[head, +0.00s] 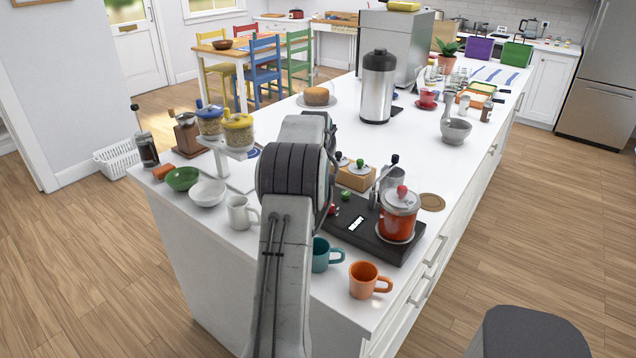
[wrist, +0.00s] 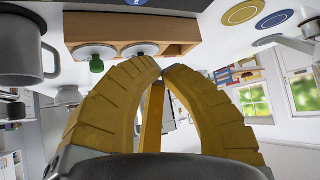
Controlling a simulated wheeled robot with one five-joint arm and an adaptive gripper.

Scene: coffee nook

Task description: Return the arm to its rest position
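My arm (head: 285,210) rises from the bottom of the head view and bends over the near end of the white counter. Its forward part and my gripper are hidden behind the bend there. In the wrist view my gripper (wrist: 162,69) shows two yellow ribbed fingers that curve together, with their tips meeting. I see nothing held between them. An orange-yellow bar shows in the gap between the fingers; I cannot tell what it is. The wrist picture is upside down.
A dispenser stand with two jars (head: 238,130) is at left.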

